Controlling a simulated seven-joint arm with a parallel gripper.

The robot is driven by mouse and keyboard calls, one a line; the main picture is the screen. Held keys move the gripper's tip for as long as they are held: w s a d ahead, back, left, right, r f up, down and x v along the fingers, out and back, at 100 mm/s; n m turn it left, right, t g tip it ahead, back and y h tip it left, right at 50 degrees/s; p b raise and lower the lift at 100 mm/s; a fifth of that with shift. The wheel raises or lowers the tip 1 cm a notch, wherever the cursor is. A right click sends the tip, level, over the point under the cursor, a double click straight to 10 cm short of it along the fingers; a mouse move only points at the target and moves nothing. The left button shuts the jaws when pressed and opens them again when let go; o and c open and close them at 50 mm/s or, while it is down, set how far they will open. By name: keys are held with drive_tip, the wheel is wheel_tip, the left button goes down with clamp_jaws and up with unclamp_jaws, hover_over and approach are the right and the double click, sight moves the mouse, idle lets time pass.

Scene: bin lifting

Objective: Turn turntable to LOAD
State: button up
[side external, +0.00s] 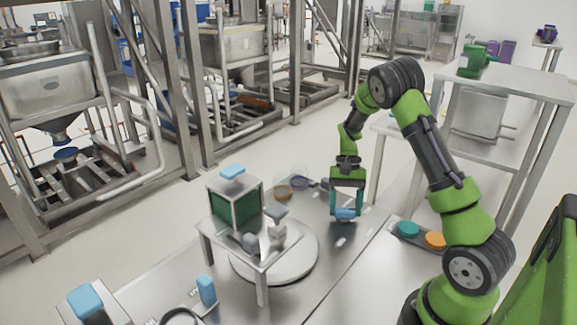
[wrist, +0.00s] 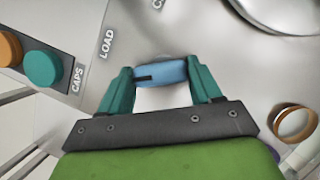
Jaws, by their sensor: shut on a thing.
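The turntable (side external: 300,262) is a pale round disc on the metal table, under a small stand carrying a box. Its rounded edge (wrist: 285,12) shows at the top right of the wrist view. My gripper (side external: 346,210) is low over the table to the right of the turntable. Its teal fingers are shut on a light blue handle (wrist: 160,73) with a dark mark; the handle also shows in the side view (side external: 345,214). Whether the handle joins the turntable cannot be seen. The LOAD label (wrist: 107,43) lies left of my gripper in the wrist view.
A strip with teal (side external: 408,229) and orange (side external: 436,240) caps lies right of my gripper, beside the CAPS label (wrist: 77,80). A brown ring (side external: 284,192) and a purple ring (side external: 300,183) lie behind the turntable. Another blue handle (side external: 206,290) stands at the front.

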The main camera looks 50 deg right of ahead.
drive_tip(key=m+t, duration=0.1)
drive_tip(key=m, duration=0.2)
drive_tip(key=m+t, duration=0.1)
drive_tip(key=m, duration=0.2)
drive_tip(key=shift+s+m+t+y, duration=0.2)
drive_tip(key=shift+m+t+y, duration=0.1)
idle(0.4)
drive_tip(key=o, duration=1.1)
drive_tip(key=shift+c, duration=0.2)
drive_tip(key=v, duration=1.7)
drive_tip(key=shift+f, duration=0.1)
